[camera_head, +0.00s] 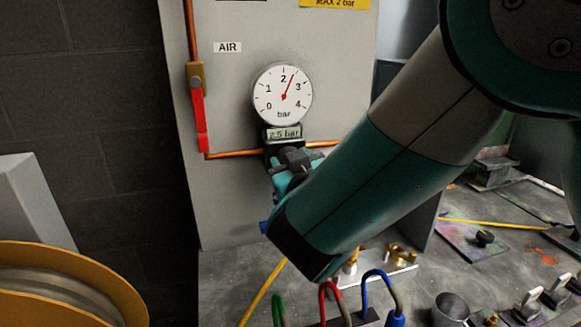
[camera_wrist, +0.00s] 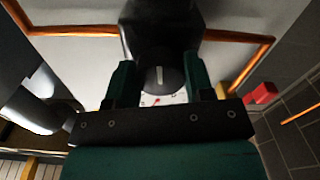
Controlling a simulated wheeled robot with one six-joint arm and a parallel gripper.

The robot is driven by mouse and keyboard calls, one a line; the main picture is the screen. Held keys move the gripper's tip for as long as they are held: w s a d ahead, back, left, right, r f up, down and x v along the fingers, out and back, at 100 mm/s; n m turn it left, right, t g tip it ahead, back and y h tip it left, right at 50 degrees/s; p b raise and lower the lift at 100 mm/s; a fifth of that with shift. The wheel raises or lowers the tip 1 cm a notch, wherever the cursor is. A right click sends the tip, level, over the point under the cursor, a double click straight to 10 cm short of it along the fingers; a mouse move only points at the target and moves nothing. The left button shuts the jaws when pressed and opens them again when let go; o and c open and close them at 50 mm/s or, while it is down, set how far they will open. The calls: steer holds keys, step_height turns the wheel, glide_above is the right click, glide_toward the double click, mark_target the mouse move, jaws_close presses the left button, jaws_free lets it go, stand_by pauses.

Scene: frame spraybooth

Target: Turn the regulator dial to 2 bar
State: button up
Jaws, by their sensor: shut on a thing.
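The round white gauge (camera_head: 283,95) on the panel runs from 0 to 4 bar. Its red needle points between 2 and 3. The small display (camera_head: 283,133) under it reads 2.5 bar. The dark regulator dial shows in the wrist view (camera_wrist: 158,77), with a pale pointer line and a white scale with a red mark by its edge. My gripper (camera_wrist: 157,84) has one teal finger on each side of the dial and is shut on it. In the head view my gripper (camera_head: 287,177) is at the regulator below the display, and the arm partly hides it.
A red-handled valve (camera_head: 199,120) hangs on the copper pipe at left, beside an AIR label (camera_head: 228,47). A yellow MAX 2 bar label (camera_head: 335,3) is at the top. Coloured hoses (camera_head: 330,300), a metal cup (camera_head: 450,308) and brass fittings (camera_head: 401,254) stand on the bench below.

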steer(key=shift+n+b, duration=0.35)
steer(key=shift+n, duration=1.95)
steer(key=o, duration=0.9)
steer(key=shift+b+v, duration=5)
steer(key=shift+v, duration=3.75)
steer(key=shift+r, duration=0.1)
